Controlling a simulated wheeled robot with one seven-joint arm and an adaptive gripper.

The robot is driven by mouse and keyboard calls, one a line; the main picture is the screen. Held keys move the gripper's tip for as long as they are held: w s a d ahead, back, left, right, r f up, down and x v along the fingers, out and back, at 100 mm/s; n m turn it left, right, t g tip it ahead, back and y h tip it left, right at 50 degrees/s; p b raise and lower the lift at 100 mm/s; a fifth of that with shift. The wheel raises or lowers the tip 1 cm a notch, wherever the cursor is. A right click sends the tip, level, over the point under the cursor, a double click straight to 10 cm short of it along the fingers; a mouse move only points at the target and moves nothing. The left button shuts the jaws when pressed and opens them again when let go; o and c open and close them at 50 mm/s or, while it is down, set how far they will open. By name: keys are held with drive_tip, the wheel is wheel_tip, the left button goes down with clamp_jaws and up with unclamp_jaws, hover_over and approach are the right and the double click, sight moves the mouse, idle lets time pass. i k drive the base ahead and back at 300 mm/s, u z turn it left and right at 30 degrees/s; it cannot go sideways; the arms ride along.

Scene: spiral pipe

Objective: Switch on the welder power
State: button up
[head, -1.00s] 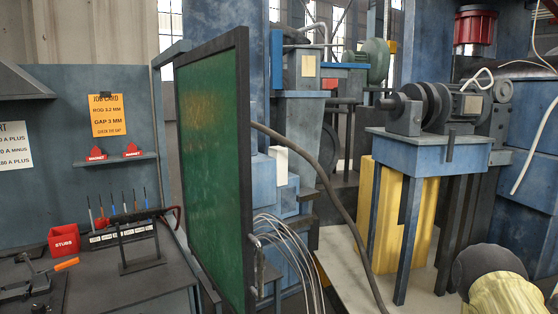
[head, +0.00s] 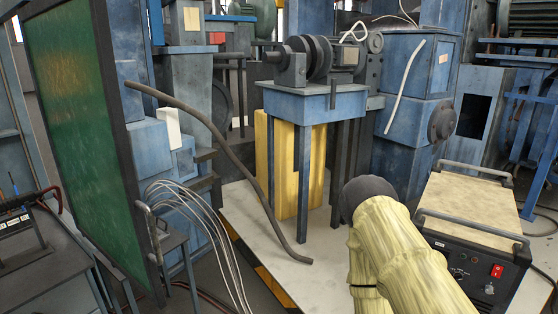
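The welder (head: 462,245) is a dark box with a pale top and two bar handles, at the lower right of the head view. Its front panel faces me and carries a red switch (head: 497,271), a few small knobs and dark sockets. I cannot tell whether the switch is on or off. My arm, in a yellowish sleeve with a dark joint, stands just left of the welder and hides part of its left side. My gripper is not in the picture.
A green welding screen (head: 72,120) in a dark frame stands at the left. A motor on a blue stand (head: 318,103) is behind my arm. A brown hose (head: 222,150) hangs down to the pale floor plate (head: 258,243). Cables (head: 215,240) loop near the screen.

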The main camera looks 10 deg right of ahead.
sight(496, 271)
drive_tip(key=z, duration=0.85)
drive_tip(key=i, duration=1.1)
drive_tip(key=z, duration=0.6)
